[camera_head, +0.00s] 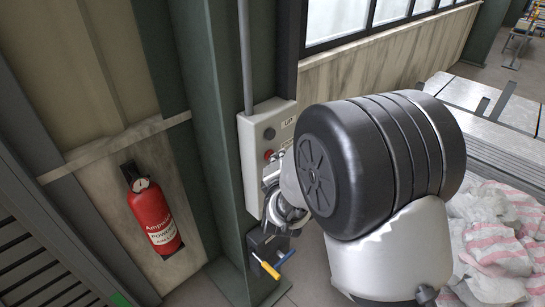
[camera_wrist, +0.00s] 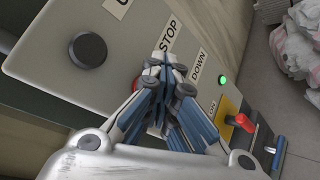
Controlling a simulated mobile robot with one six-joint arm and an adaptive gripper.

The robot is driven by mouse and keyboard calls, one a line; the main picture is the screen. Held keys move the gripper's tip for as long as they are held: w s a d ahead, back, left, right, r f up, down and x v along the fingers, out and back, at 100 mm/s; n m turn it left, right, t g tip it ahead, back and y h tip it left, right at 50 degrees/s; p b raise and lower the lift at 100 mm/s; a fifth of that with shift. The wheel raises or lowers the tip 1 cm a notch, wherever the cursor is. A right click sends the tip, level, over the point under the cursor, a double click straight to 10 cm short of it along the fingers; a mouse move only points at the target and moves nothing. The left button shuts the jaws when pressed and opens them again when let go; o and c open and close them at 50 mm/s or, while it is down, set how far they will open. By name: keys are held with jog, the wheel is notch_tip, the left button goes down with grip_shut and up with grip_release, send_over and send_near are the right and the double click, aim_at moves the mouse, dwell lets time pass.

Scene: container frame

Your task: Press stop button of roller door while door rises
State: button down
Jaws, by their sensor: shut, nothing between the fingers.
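The pale control box (camera_head: 253,130) is on the green post in the head view. It carries a dark round button (camera_head: 269,133) near the UP label and a red button (camera_head: 268,154) below it. In the wrist view, the box face (camera_wrist: 45,62) shows a dark round button (camera_wrist: 87,50), a STOP label (camera_wrist: 171,33) and a DOWN label (camera_wrist: 199,66). My gripper (camera_wrist: 175,68) is shut and empty, its fingertips in front of the panel beside the STOP label. The fingers mostly cover a red button behind them; contact cannot be told. I cannot make out the roller door's motion.
A lit green lamp (camera_wrist: 222,80) is near the DOWN label. A fire extinguisher (camera_head: 153,215) hangs to the left. Pink-striped cloth (camera_head: 497,235) lies at right.

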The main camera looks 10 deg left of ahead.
jog(key=shift+s+d+b, duration=0.3)
jog(key=shift+s+d, duration=0.35)
jog(key=shift+d, duration=0.1)
jog(key=shift+s+d+b, duration=0.3)
jog(key=shift+s+d, duration=0.5)
jog(key=shift+d, duration=0.2)
jog(key=shift+s+d+b, duration=0.3)
jog(key=shift+s+d, duration=0.45)
jog(key=shift+d, duration=0.25)
